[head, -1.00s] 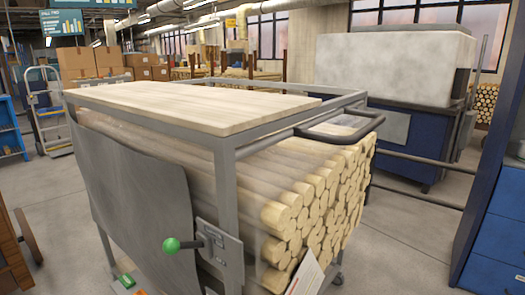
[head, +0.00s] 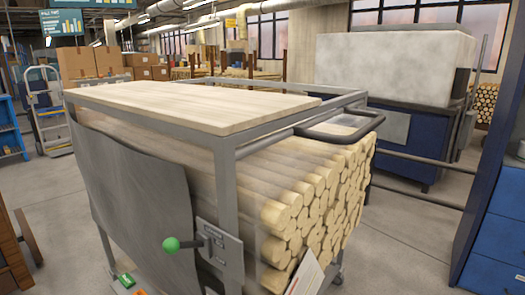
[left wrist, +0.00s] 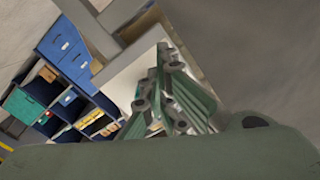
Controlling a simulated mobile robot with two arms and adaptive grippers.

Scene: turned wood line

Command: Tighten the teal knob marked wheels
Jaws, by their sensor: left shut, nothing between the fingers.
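No teal knob with a readable "wheels" mark shows in either view. A bright green ball knob (head: 171,245) sits on a short dark lever on the cart's metal plate, at lower centre in the head view. A green label or button (head: 127,280) shows low on the cart, its writing too small to read. My left gripper (left wrist: 172,100) shows in the left wrist view, shut and empty, over a pale flat panel. Neither gripper shows in the head view, so I cannot tell how far the left one is from the green knob.
The grey-framed cart (head: 225,190) holds stacked round logs (head: 315,210) under a wooden top (head: 200,105). A black handle (head: 345,130) juts from its right end. Blue drawers (head: 495,235) stand at right. Blue shelving (left wrist: 75,85) shows in the wrist view. Open floor (head: 415,225) lies right of the cart.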

